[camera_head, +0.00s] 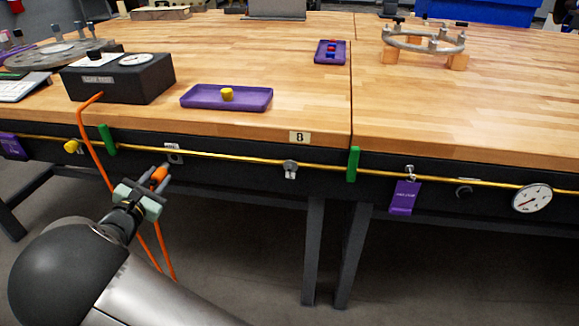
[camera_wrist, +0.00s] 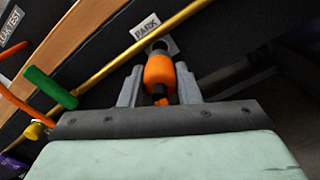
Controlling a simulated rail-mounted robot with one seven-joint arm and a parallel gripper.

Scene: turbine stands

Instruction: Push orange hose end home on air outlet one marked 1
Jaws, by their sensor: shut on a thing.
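My gripper (camera_head: 153,179) is shut on the orange hose end (camera_wrist: 160,70), which sits between its two grey fingers in the wrist view. The hose end points at a grey fitting (camera_wrist: 165,45) under a PARK label (camera_wrist: 145,27) on the dark bench front. It touches or nearly touches that fitting; I cannot tell if it is seated. The orange hose (camera_head: 93,145) runs from the black box down past my gripper. A grey metal fitting (camera_head: 290,169) sits further right on the bench front. I cannot read a mark 1 on any outlet.
A yellow pipe (camera_head: 225,157) runs along the bench front, with a green handle (camera_head: 107,140) and another green handle (camera_head: 353,164). A purple tag (camera_head: 404,197) and a gauge (camera_head: 532,198) are at right. Bench legs (camera_head: 314,250) stand below.

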